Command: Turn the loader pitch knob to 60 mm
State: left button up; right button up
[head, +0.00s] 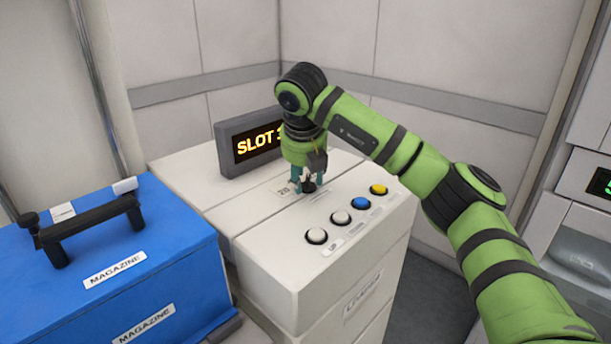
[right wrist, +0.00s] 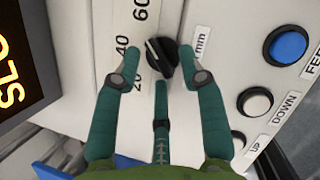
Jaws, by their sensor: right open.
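The pitch knob (right wrist: 163,57) is black with a pale pointer line. In the right wrist view, the line points up and left, roughly between the printed 40 and 60; I cannot tell the exact setting. The printed 20, 40, 60 and mm stand around it. My right gripper (right wrist: 160,58) is open, its teal fingers spread on both sides of the knob and a third finger below it; I cannot tell if any touches it. In the head view the right gripper (head: 307,178) points down over the knob (head: 309,187), which it partly hides. My left gripper is not in view.
The knob is on the white loader cabinet (head: 262,255). Beside it are yellow (head: 378,190), blue (head: 361,203) and two white buttons (head: 340,217). A slot display (head: 250,143) stands behind, partly hidden by my arm. A blue magazine box (head: 150,255) with black handle stands left.

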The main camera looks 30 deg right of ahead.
jog(key=v, duration=1.2)
jog(key=shift+f, duration=0.1)
